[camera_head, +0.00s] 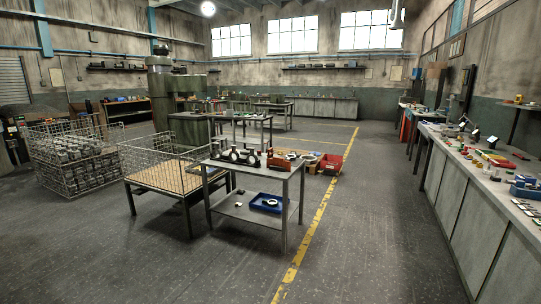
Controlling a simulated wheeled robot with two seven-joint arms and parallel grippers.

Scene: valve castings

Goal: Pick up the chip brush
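I cannot pick out a chip brush with certainty; the small objects on the tables and bench are too far away to tell apart. Neither of my grippers is in view.
A metal table (226,169) ahead holds dark castings (235,155) and a red tray (279,164); a blue tray (257,206) is on its lower shelf. Wire cages stand left. A long bench (462,192) with small items runs along the right. Floor (365,225) between is clear.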

